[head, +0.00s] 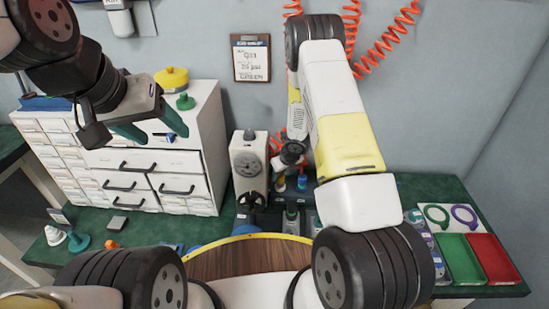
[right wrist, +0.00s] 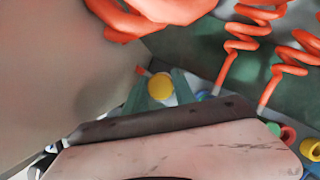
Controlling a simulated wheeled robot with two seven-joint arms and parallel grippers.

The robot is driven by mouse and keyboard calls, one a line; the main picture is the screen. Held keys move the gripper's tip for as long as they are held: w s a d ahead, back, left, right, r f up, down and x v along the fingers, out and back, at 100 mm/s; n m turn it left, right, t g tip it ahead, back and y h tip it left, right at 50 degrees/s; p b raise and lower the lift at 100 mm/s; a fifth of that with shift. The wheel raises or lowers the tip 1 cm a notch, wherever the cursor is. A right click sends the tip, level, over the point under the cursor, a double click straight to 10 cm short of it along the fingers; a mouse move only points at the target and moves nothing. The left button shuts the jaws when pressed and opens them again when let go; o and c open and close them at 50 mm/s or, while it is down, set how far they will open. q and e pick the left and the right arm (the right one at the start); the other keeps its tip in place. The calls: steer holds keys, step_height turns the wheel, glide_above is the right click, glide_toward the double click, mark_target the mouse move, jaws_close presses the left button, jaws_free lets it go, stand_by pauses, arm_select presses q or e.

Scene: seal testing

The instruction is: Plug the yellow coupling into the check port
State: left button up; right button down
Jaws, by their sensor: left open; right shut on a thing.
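My right gripper (right wrist: 160,92) has green fingers shut on the yellow coupling (right wrist: 160,86), whose round yellow end shows between them in the right wrist view. In the head view the right gripper is mostly hidden near the dark wrist, beside the beige gauge unit (head: 249,160) that stands on the bench. The check port cannot be made out clearly in either view. My left gripper (head: 140,122) is open and empty, raised in front of the white drawer cabinet (head: 150,165).
Orange coiled hoses (head: 385,40) hang on the back wall and cross the right wrist view (right wrist: 240,45). Several coloured fittings sit close by, including a red one (right wrist: 288,133). A green tray (head: 462,258) and a red tray (head: 493,257) lie at the right.

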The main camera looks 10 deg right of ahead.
steer(key=shift+f, duration=0.3)
steer(key=c, duration=0.9)
jaws_free()
steer(key=shift+c, duration=0.2)
steer(key=v, duration=0.7)
steer(key=shift+s+r, duration=0.15)
steer(key=shift+r, duration=0.2)
